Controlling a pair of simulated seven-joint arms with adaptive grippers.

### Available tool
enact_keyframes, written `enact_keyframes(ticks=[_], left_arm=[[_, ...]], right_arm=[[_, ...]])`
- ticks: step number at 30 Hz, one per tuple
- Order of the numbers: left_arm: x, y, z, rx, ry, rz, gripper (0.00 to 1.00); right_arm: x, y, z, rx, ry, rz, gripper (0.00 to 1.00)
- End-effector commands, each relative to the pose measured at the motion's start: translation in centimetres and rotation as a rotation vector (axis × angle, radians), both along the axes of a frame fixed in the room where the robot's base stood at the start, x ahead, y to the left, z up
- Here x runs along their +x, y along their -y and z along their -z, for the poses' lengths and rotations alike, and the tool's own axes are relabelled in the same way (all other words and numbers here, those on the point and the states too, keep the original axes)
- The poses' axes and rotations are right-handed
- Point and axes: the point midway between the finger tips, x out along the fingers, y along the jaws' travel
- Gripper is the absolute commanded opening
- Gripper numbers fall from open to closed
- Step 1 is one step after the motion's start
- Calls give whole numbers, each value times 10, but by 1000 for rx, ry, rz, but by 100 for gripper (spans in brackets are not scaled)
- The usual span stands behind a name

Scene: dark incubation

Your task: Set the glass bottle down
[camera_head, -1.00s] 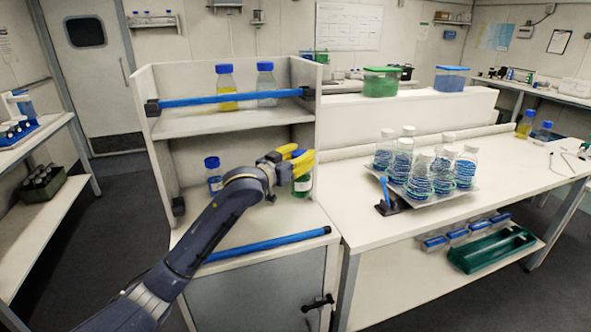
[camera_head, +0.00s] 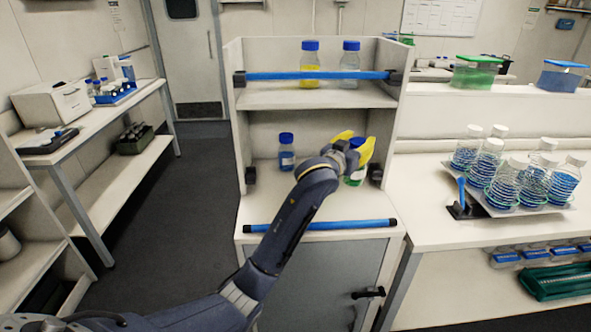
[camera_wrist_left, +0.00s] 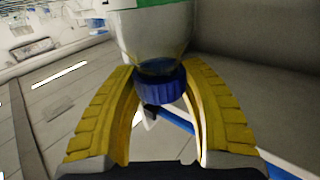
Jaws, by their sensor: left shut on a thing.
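The glass bottle (camera_head: 354,178) with green contents is inside the lower bay of the white shelf unit (camera_head: 317,205), at the right. It looks upright; whether its base touches the shelf surface cannot be told. My left gripper (camera_head: 359,151) has its yellow fingers shut around the bottle's upper part, hiding much of it. In the left wrist view, the blue cap (camera_wrist_left: 160,88) and clear glass body (camera_wrist_left: 155,40) sit between the fingers (camera_wrist_left: 160,95). My right gripper is not in view.
A blue-capped bottle (camera_head: 286,152) stands to the left in the same bay. Two bottles stand on the upper shelf behind a blue bar (camera_head: 317,76). Another blue bar (camera_head: 319,226) runs along the lower front edge. A tray of bottles (camera_head: 540,208) is at right.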

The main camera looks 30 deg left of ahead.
Motion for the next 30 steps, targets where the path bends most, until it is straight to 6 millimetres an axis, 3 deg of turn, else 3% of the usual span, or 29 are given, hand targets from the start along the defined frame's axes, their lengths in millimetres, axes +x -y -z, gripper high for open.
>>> enact_keyframes(ticks=[11, 30], left_arm=[[17, -24, 3, 3, 3, -69, 0], [128, -84, 1, 2, 3, -69, 0]], right_arm=[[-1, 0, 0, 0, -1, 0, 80], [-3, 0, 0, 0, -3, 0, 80]])
